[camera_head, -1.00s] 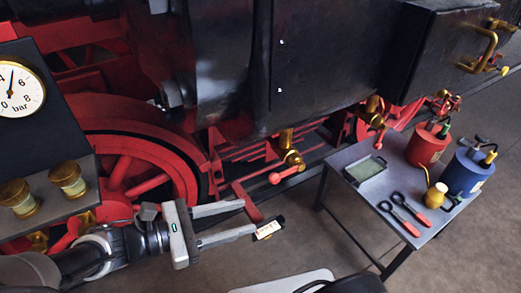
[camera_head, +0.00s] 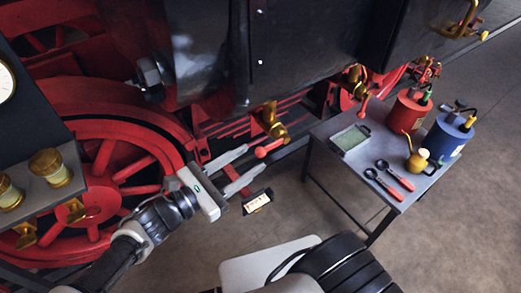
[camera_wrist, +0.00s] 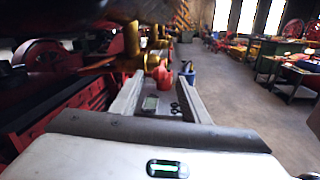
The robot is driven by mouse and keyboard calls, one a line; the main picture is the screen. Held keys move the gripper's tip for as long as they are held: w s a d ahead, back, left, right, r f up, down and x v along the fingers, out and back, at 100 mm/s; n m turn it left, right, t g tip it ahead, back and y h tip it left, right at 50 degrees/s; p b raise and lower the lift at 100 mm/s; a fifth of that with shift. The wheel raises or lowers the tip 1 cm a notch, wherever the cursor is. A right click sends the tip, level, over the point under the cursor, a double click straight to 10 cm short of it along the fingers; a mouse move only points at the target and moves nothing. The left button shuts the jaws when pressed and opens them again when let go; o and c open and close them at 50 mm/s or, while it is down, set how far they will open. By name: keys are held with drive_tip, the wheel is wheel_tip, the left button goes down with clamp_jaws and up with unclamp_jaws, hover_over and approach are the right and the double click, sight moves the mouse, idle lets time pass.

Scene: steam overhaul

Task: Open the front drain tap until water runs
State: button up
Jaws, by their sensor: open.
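Two brass drain taps with red levers hang under the black cylinder block. The nearer tap (camera_head: 272,125) has its red lever (camera_head: 268,148) pointing down and left. The farther tap (camera_head: 355,80) has its red lever (camera_head: 362,108) hanging down. I cannot tell for sure which one is the front tap. My gripper (camera_head: 254,160) is open and empty, its fingertips just left of the nearer lever. In the wrist view, brass tap parts (camera_wrist: 132,42) and a red lever end (camera_wrist: 164,77) appear ahead, near the gap between the fingertips (camera_wrist: 160,82). No running water shows.
A grey side table (camera_head: 335,180) holds a tray (camera_head: 350,138), red-handled tools (camera_head: 388,180), a brass oiler (camera_head: 418,160), a red can (camera_head: 408,108) and a blue can (camera_head: 447,137). A white label (camera_head: 257,201) sits below my gripper. The red wheel (camera_head: 115,170) is at left.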

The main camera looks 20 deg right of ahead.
sight(261, 152)
drive_tip(key=x, duration=0.5)
clamp_jaws()
